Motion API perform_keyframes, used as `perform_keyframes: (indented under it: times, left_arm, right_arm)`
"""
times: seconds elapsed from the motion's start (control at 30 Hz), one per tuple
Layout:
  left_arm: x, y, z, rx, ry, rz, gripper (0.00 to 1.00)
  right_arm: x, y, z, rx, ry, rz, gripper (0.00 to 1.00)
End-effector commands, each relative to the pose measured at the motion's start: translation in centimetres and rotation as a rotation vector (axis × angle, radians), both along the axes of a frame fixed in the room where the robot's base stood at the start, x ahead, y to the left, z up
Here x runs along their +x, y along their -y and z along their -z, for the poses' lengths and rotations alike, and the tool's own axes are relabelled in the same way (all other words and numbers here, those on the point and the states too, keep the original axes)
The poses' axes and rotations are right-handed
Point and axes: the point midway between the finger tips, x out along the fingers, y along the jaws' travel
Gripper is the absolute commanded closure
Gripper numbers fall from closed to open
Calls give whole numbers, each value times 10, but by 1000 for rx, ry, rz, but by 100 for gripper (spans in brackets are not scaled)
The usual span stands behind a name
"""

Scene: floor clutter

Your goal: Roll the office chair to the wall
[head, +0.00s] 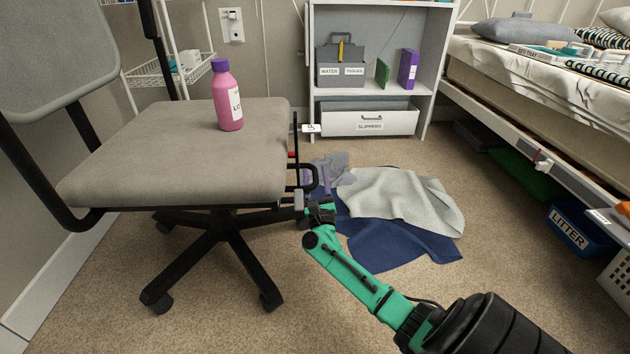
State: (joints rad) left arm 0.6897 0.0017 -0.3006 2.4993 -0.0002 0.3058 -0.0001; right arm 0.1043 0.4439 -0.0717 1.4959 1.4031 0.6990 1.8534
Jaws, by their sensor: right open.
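The grey office chair (180,160) stands on the carpet at the left, its seat facing up and its backrest (50,55) toward the left. Its black star base and casters (215,250) show below the seat. A pink bottle (229,100) with a purple cap stands upright on the seat. My right gripper (308,200) is open beside the right edge of the seat, close to it; I cannot tell whether it touches. The wall (270,60) is behind the chair. My left gripper is not in view.
Crumpled clothes, pale grey (405,198) and navy (390,245), lie on the carpet right of the chair. A shelf unit (425,100) stands against the wall, a bed (540,95) at the right, a blue litter bin (575,232) beneath it. Front carpet is mostly clear.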

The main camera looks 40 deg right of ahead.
Motion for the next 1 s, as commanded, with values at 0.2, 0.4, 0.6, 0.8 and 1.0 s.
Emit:
perform_keyframes:
  times: [0.2, 0.4, 0.6, 0.8, 1.0]
  left_arm:
    - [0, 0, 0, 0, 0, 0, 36]
    - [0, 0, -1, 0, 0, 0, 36]
    - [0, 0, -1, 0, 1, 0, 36]
    - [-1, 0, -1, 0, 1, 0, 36]
    - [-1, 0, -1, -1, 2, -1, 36]
  right_arm:
    - [0, 0, 0, 0, -2, 0, 52]
    - [0, 0, 0, 0, -2, 0, 100]
    - [0, 0, 0, 0, -2, 0, 100]
    - [0, 0, 1, 1, -2, -1, 100]
    - [0, 0, 1, 1, -2, -1, 100]
